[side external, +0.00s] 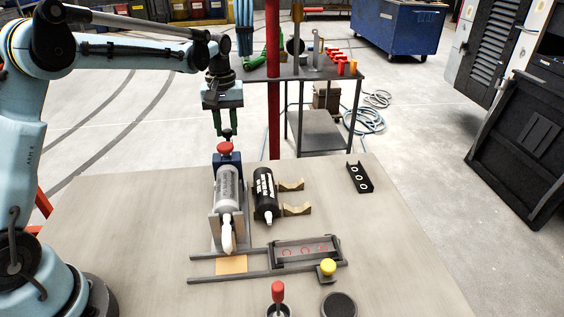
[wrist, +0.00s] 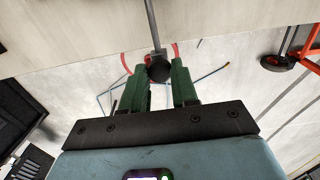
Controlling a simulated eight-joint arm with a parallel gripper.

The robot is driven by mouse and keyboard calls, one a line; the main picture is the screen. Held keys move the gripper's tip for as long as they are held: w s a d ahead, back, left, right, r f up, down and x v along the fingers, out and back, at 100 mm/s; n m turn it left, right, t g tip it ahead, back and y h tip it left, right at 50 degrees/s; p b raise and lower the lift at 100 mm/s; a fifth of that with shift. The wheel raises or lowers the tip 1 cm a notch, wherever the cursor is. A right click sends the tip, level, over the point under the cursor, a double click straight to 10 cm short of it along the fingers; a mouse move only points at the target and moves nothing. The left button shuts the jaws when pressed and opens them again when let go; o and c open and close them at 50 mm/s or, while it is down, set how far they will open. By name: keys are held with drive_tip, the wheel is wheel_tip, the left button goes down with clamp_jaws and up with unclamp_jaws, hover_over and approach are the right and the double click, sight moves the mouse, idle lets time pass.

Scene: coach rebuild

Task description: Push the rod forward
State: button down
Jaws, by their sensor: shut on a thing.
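The rod (wrist: 153,25) is a thin grey bar in the wrist view, coming down from the top edge to a dark round end. My gripper (wrist: 160,75) has its green fingers on either side of that dark end and is shut on it. In the side view my gripper (side external: 226,136) points down just behind a red knob (side external: 225,148) on a blue block (side external: 229,162). A grey tube (side external: 229,187) with a white nozzle lies in a holder in front of the block. The rod is hard to make out in the side view.
A black tube (side external: 265,193) lies to the right on wooden cradles (side external: 293,208). A tray (side external: 308,250) on grey rails, a yellow button (side external: 328,266), a red-handled lever (side external: 278,291) and a black bracket (side external: 360,177) are on the table (side external: 130,215). The table's left part is clear.

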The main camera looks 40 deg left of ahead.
drive_tip(key=shift+s+d, duration=1.45)
drive_tip(key=c, duration=0.8)
unclamp_jaws()
drive_tip(key=shift+c, duration=0.2)
drive_tip(key=shift+r, duration=0.15)
wheel_tip(320, 180, up, 12)
